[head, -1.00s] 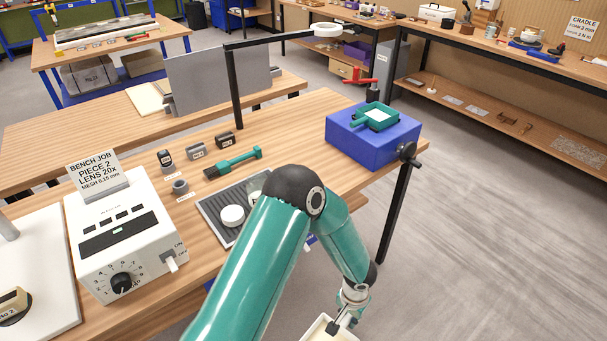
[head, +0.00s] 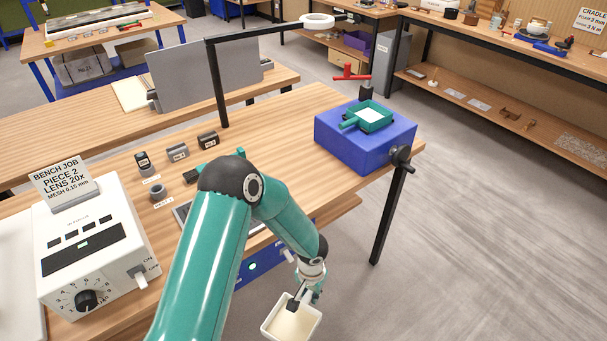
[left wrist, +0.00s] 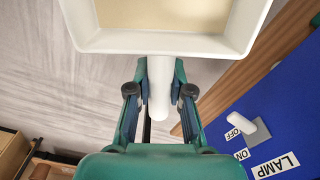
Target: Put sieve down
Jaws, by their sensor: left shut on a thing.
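A square white sieve (head: 291,320) with a pale tan mesh is held out over the floor, off the front edge of the bench. My left gripper (head: 299,298) is shut on its short handle, with the frame beyond the fingertips. In the left wrist view the white handle (left wrist: 160,85) runs between the two fingers, and the frame (left wrist: 160,44) fills the top middle. A second, teal sieve (head: 349,123) with a white mesh sits on a blue block (head: 360,146) at the bench's right end. My right gripper is not in view.
The wooden bench (head: 290,118) carries a white control box (head: 93,252), small dark blocks (head: 178,152) and a black stand (head: 219,85) with a ring lamp. A blue panel with a lamp switch (left wrist: 250,126) lies close at the right in the wrist view. Floor at right is clear.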

